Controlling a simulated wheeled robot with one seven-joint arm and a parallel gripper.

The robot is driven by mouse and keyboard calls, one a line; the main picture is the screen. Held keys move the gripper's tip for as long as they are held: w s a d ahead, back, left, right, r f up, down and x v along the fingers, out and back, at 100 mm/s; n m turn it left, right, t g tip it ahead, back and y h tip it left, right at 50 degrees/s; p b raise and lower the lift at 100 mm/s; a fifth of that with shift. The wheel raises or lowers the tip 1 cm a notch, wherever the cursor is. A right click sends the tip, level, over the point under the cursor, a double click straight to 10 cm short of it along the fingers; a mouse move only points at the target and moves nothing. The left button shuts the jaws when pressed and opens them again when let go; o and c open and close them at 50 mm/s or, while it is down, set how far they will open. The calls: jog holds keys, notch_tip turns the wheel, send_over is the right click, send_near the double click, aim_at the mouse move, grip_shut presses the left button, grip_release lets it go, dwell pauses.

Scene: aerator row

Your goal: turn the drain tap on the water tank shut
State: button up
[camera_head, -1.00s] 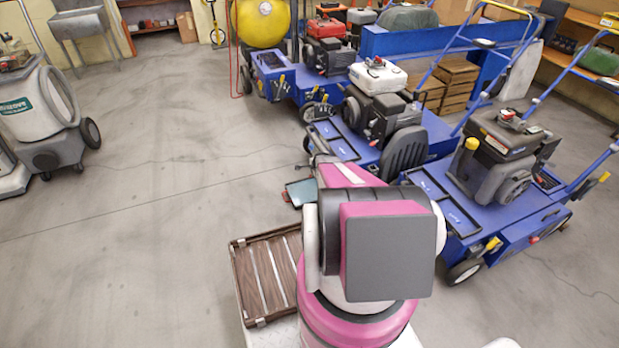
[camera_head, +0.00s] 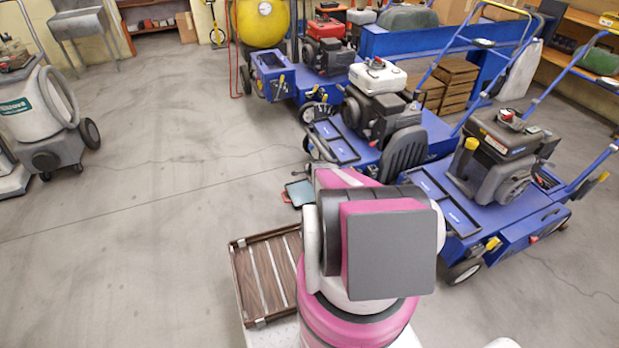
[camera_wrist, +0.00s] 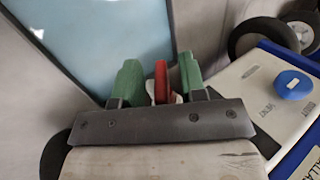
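In the wrist view, a red tap handle (camera_wrist: 161,80) stands between the two green fingers of my gripper (camera_wrist: 160,84). The fingers are apart, with a narrow gap showing on each side of the handle. A small white part shows at the handle's base; the rest of the tap is hidden behind the gripper's dark bar. A white tank (camera_wrist: 245,95) with a blue cap and small lettering lies just right of the fingers. In the head view my arm hides my gripper, the tap and the tank.
A pale blue panel (camera_wrist: 105,40) lies beyond the fingers. Blue aerator machines (camera_head: 375,135) stand in a row, the nearest (camera_head: 500,205) right of my arm. A slatted wooden tray (camera_head: 268,275) is at my left. The floor (camera_head: 150,230) is open at left.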

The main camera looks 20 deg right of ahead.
grip_shut()
jog(key=shift+g, duration=0.3)
jog(key=g, duration=0.3)
jog(key=shift+w+g, duration=0.15)
jog(key=shift+g, duration=1.25)
grip_release()
